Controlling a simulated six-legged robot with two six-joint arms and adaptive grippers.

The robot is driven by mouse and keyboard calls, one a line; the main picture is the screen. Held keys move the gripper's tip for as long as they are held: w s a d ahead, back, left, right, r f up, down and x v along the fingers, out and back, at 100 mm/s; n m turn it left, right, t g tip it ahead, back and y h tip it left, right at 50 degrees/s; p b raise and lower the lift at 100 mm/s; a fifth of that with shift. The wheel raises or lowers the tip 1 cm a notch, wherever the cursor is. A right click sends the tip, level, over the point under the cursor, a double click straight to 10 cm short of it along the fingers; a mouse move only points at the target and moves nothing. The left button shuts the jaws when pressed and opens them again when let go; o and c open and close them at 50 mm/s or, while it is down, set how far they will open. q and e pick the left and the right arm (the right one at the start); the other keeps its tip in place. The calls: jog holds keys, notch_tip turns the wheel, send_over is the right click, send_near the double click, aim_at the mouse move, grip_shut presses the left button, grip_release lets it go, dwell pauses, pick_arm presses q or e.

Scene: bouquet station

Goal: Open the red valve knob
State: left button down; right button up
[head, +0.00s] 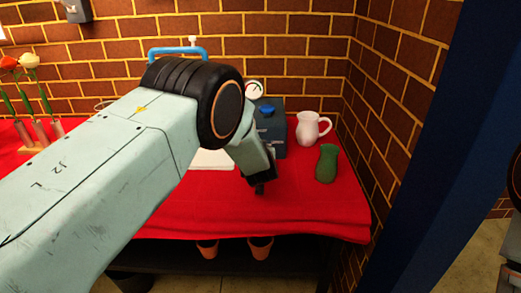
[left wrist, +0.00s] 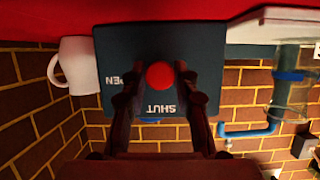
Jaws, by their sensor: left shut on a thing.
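The red valve knob (left wrist: 159,76) is round and sits on the face of a dark blue-grey box, between the fingertips of my left gripper (left wrist: 158,80) in the left wrist view. The left gripper is shut on the knob. The box face (left wrist: 202,60) has white lettering, "SHUT" below the knob and "OPEN" partly visible at its left, both upside down. In the head view the box (head: 276,140) stands on the red cloth behind my left gripper (head: 259,187), and my arm hides the knob. My right gripper is not in view.
A white pitcher (head: 312,128) and a green vase (head: 326,164) stand right of the box. A gauge (head: 254,89) and blue pipe (head: 177,50) are behind my arm. Flowers (head: 30,62) stand at the left. Brick walls close the back and right. The front cloth (head: 255,216) is clear.

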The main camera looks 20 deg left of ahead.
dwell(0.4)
pick_arm(q)
jog(key=c, duration=1)
grip_release()
jog(key=shift+s, duration=0.1)
jog(key=v, duration=1.2)
jog(key=shift+d+f, duration=0.1)
